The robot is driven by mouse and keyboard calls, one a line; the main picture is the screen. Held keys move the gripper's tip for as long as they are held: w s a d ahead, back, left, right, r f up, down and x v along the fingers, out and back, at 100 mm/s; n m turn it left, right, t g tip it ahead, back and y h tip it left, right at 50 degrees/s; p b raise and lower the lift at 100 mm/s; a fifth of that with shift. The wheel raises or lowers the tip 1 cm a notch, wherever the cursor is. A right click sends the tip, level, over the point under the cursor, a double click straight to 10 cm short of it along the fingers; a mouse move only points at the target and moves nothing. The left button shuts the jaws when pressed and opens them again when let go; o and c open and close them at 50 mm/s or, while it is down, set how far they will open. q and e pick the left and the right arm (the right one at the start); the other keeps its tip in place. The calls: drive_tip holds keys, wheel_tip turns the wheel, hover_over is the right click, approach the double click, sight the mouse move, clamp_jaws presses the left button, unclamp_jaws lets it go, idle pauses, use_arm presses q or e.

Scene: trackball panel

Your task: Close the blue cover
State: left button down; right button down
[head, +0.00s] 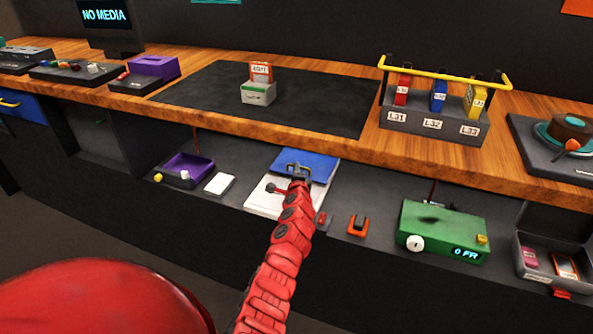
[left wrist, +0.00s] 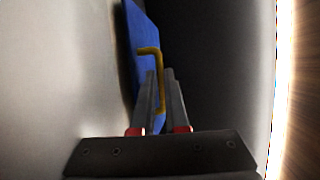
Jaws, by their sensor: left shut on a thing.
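The blue cover (head: 318,165) is on a white panel (head: 262,203) on the lower shelf, below the wooden counter. It carries a yellow handle (head: 291,166). My left gripper (head: 299,179) is at this handle, shut on it, and partly hides the cover's front. In the left wrist view, the blue cover (left wrist: 139,30) appears as a narrow slanted sheet, and its yellow handle (left wrist: 150,51) reaches between the fingers of my left gripper (left wrist: 163,75). I cannot tell the cover's exact angle. My right gripper is not in view.
A small dark stick with a reddish knob (head: 271,188) is beside my left arm on the panel. An orange clip (head: 357,225) and a green box (head: 442,231) are to the right. A purple tray (head: 188,168) and white block (head: 220,184) are left. The wooden counter (head: 345,155) overhangs behind.

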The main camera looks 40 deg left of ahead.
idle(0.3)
use_arm(q)
drive_tip(key=shift+s, duration=0.3)
drive_tip(key=s+p, duration=0.1)
drive_tip(key=s, duration=0.1)
drive_tip(key=s+d+p, duration=0.1)
drive_tip(key=s+p, duration=0.1)
drive_tip(key=s, duration=0.1)
drive_tip(key=shift+s+d+r, duration=0.1)
drive_tip(key=shift+s+d, duration=0.05)
drive_tip(key=shift+d, duration=0.05)
drive_tip(key=s, duration=0.3)
drive_tip(key=s+d+p, duration=0.1)
drive_tip(key=s, duration=0.2)
drive_tip(key=s+d, duration=0.1)
drive_tip(key=s, duration=0.2)
drive_tip(key=shift+p, duration=0.3)
drive_tip(key=shift+s+d, duration=0.2)
drive_tip(key=shift+s, duration=0.45)
drive_tip(key=shift+f, duration=0.25)
drive_tip(key=shift+s, duration=0.1)
drive_tip(key=c, duration=1.2)
unclamp_jaws()
drive_tip(key=shift+s+r, duration=0.1)
